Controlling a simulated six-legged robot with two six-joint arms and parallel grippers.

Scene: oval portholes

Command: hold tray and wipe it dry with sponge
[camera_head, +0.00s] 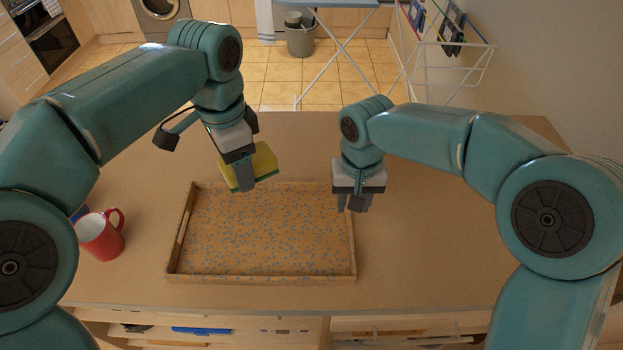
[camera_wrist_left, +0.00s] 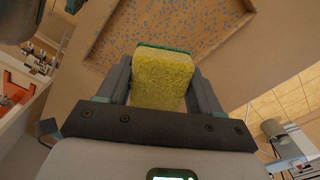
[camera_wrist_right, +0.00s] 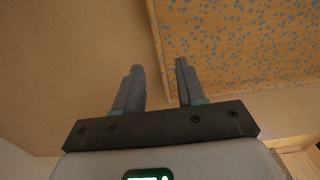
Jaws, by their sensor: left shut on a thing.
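The tray (camera_head: 222,278) is a shallow wooden rectangle on the counter, its floor dotted with small blue-grey specks. It also shows in the right wrist view (camera_wrist_right: 245,45). My left gripper (camera_head: 245,185) is shut on the yellow sponge with a green side (camera_head: 264,163). It holds the sponge over the tray's far left part; the sponge fills the jaws in the left wrist view (camera_wrist_left: 162,80). My right gripper (camera_head: 354,203) is open and empty at the tray's right side. In the right wrist view its fingers (camera_wrist_right: 158,80) are apart, with the tray's rim running between them; contact cannot be told.
The counter (camera_head: 430,240) right of the tray is clear. A drying rack (camera_head: 440,45) and a grey bin (camera_head: 300,38) stand beyond the counter.

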